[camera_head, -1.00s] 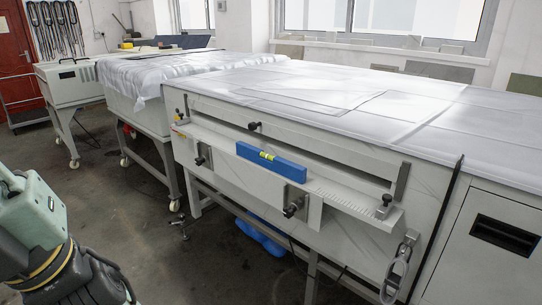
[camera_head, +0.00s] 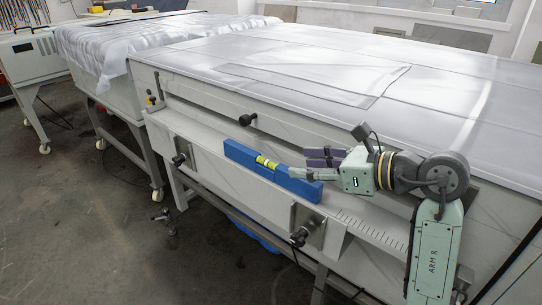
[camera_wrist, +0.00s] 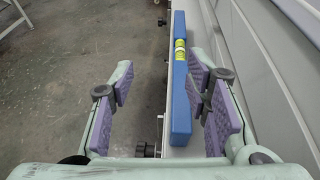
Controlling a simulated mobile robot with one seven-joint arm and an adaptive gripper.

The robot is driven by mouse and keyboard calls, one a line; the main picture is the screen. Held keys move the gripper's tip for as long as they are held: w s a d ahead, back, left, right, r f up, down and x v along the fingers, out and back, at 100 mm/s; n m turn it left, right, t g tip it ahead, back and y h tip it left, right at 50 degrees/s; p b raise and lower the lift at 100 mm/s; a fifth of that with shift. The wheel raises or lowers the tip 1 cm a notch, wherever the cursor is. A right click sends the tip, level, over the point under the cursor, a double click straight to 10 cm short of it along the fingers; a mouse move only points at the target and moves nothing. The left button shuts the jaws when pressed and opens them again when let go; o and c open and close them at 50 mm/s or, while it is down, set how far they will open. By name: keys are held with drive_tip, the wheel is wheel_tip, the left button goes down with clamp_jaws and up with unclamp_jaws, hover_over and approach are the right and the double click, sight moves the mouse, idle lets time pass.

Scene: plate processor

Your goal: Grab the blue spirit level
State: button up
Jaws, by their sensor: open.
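The blue spirit level (camera_head: 272,172) has a yellow-green vial and stands on the narrow ledge along the front of the large white machine. It also shows in the wrist view (camera_wrist: 181,110), running lengthwise away from me. My gripper (camera_head: 306,165) is at the level's right end in the head view, with its fingers pointing left along it. In the wrist view my gripper (camera_wrist: 160,80) is open, with purple pads spread apart. The level lies between the fingers in that picture, much closer to the right finger. I cannot tell whether that finger touches it.
The ledge (camera_head: 375,229) carries a printed scale at the right. A black knob (camera_head: 247,120) sticks out above the level, and a clamp knob (camera_head: 299,237) below it. The machine top (camera_head: 300,60) has white sheeting. Open floor (camera_head: 80,230) lies at left.

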sight(284, 167)
drive_tip(key=shift+w+d+f+m+h, duration=0.15)
drive_tip(key=shift+d+f+h, duration=0.1)
drive_tip(key=shift+d, duration=0.35)
drive_tip(key=shift+w+d+f+m+h, duration=0.15)
drive_tip(key=shift+d+f, duration=0.1)
drive_tip(key=shift+d, duration=0.35)
drive_tip(key=shift+w+d+f, duration=0.15)
drive_tip(key=shift+w+f, duration=0.05)
drive_tip(key=p+x, duration=0.2)
drive_tip(key=x, duration=0.3)
drive_tip(key=shift+w+a+f, duration=0.15)
drive_tip(key=shift+w+a, duration=0.05)
drive_tip(key=shift+a, duration=0.05)
drive_tip(key=p+x, duration=0.2)
drive_tip(key=x, duration=0.1)
drive_tip(key=shift+w+a+f, duration=0.15)
drive_tip(key=shift+w+f, duration=0.1)
drive_tip(key=shift+f, duration=0.05)
drive_tip(key=shift+w+a+f, duration=0.25)
drive_tip(key=shift+f, duration=0.05)
clamp_jaws()
